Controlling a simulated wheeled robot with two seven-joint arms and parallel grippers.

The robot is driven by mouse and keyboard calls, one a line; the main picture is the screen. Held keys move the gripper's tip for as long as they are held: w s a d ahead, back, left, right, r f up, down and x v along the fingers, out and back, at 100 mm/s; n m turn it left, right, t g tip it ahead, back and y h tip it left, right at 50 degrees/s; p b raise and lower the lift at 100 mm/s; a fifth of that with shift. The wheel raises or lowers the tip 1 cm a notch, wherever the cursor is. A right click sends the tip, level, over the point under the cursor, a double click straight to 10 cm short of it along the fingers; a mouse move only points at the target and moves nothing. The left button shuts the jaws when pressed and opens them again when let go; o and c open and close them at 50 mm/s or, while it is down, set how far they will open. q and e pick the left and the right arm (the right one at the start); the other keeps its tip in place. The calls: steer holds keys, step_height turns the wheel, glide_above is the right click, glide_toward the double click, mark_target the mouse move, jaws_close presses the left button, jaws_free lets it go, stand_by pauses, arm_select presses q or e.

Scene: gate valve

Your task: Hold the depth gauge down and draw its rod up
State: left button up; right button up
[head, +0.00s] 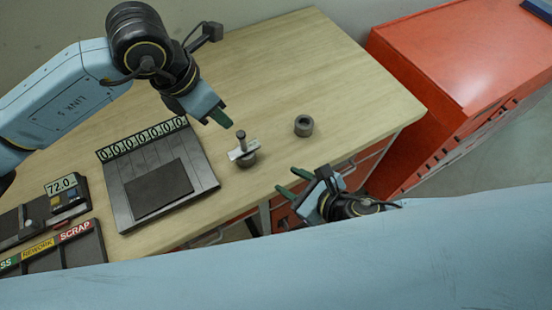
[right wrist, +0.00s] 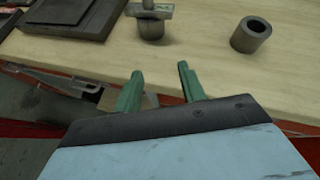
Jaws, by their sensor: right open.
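The depth gauge (head: 243,150) has a pale flat crossbar and a dark upright rod with a knob on top. It sits on a dark round metal part on the wooden table; the right wrist view shows its crossbar (right wrist: 148,10) at the top edge, with the rod's upper end cut off. My left gripper (head: 226,120) hangs above and to the left of the gauge, apart from it; its fingers overlap, so its opening is unclear. My right gripper (head: 283,181) is open and empty near the table's front edge, right of and nearer than the gauge; its green fingers (right wrist: 160,70) point toward the table.
A dark hollow cylinder (head: 303,126) stands right of the gauge. A grey panel with a number display (head: 158,185) lies to the left, with a 72.0 readout (head: 62,184) and labelled trays (head: 60,250) beyond. A red cabinet (head: 460,80) stands right of the table.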

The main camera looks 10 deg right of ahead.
steer(key=m+y, duration=0.1)
glide_toward(245, 145)
steer(key=shift+t, duration=0.3)
steer(key=x, duration=1.3)
steer(key=shift+s+f, duration=0.15)
steer(key=shift+f, duration=0.1)
steer(key=shift+c, duration=0.2)
